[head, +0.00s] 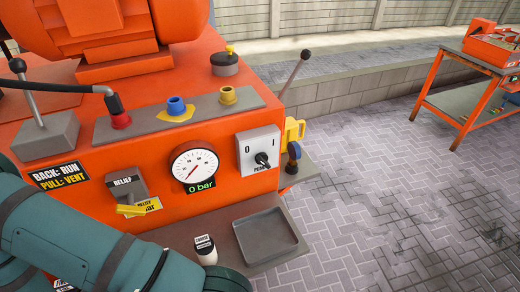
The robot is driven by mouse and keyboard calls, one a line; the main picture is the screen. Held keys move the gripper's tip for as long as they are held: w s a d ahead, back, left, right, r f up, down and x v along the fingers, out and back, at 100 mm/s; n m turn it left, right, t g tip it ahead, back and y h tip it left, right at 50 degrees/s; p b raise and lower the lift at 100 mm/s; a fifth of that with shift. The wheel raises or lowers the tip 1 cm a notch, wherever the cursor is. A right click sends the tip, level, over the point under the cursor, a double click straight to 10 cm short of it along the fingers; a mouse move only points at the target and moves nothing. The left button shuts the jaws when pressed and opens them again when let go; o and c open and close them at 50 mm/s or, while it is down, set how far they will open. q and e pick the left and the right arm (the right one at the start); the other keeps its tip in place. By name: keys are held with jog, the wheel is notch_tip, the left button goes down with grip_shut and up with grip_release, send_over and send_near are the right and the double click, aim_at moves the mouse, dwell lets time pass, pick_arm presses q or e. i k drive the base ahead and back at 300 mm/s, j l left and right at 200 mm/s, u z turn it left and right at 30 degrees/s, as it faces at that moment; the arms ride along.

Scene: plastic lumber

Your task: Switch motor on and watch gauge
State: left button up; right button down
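The motor switch is a pale plate (258,143) marked 0 and I on the front of the orange machine, with a black knob (262,159) on it. I cannot tell clearly which mark the knob points to. Left of it is the round white gauge (195,166). Its red needle points to the lower left and the green display under it (201,185) reads 0 bar. An orange motor-like housing (110,35) sits on top of the machine. My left arm crosses the lower left corner; its gripper is not visible. My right gripper is not in view.
A relief valve (125,182) with a yellow lever is left of the gauge. Below is a grey shelf with an empty tray (265,236) and a small white-and-dark bottle (205,250). Levers stand at both sides of the machine. An orange cart (470,100) stands right, beyond clear paving.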

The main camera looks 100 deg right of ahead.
aim_at(261, 158)
jog(key=k, duration=0.95)
jog(key=k+z, duration=0.15)
jog(key=z, duration=1.3)
jog(key=j+z, duration=0.15)
jog(key=z, duration=1.3)
